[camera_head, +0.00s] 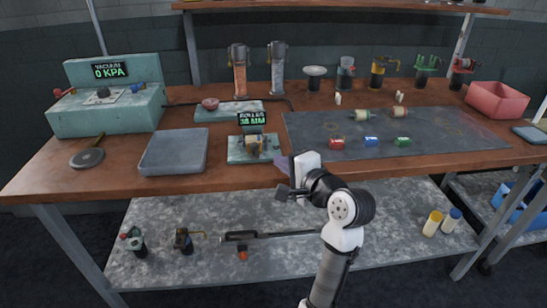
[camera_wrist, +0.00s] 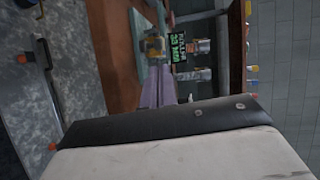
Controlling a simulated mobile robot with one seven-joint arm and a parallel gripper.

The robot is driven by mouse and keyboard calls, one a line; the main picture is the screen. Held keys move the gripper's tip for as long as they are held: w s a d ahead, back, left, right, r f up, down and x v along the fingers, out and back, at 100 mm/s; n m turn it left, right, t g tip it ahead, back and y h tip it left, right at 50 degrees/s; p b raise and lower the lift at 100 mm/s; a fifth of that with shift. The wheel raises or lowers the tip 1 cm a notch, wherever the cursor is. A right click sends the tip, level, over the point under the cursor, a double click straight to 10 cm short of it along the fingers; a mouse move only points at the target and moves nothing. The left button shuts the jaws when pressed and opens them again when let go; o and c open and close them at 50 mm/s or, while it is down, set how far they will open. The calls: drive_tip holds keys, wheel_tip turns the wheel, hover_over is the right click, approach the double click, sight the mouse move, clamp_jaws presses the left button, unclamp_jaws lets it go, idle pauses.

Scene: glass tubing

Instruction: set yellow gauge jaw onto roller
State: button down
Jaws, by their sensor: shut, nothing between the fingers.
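The roller unit (camera_head: 240,155) is a small teal stand with a green-lit display, on the bench left of the dark mat. A yellowish block (camera_head: 262,143) sits on it; it also shows in the wrist view (camera_wrist: 154,46), just beyond my fingertips. I cannot tell whether this block is the yellow gauge jaw or part of the roller. My gripper (camera_head: 279,160) is at the bench's front edge, just right of and in front of the roller unit. Its purple-grey fingers are shut and empty, and in the wrist view (camera_wrist: 157,72) they point toward the unit.
A grey tray (camera_head: 174,152) lies left of the roller unit. The dark mat (camera_head: 440,138) to the right holds red, blue and green pieces and two pale ones. Upright tools line the back. A pink bin (camera_head: 496,99) stands far right. A lower shelf (camera_head: 190,215) lies beneath.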

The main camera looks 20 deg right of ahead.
drive_tip(key=v, duration=0.5)
drive_tip(key=shift+s, duration=0.1)
idle(0.3)
